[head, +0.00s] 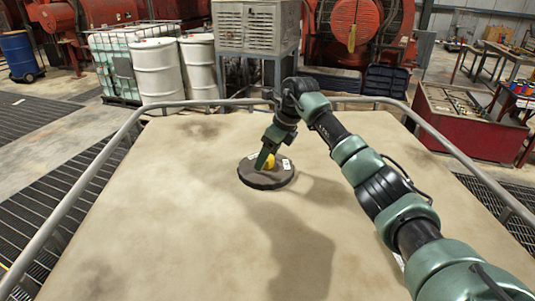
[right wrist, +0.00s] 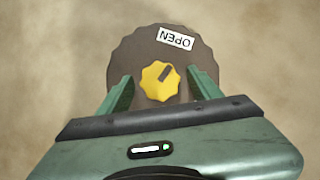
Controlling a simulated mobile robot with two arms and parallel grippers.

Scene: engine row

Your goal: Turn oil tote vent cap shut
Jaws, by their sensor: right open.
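The oil tote vent cap is a yellow scalloped knob (right wrist: 160,81) with a dark pointer mark. The pointer slants toward the upper right in the right wrist view. In the head view the dark base (head: 262,181) lies on the tan surface, and the yellow knob (head: 270,162) shows partly behind my fingers. My right gripper (right wrist: 160,88) is open, with one green finger on each side of the knob and gaps visible between. My left gripper is not in view.
The tan top (head: 180,220) is otherwise clear, with a grey rail (head: 95,165) around it. Beyond stand white drums (head: 158,70), a caged tote (head: 113,65), a grey cabinet (head: 250,28) and red engines (head: 358,25). A red bin (head: 460,125) stands at right.

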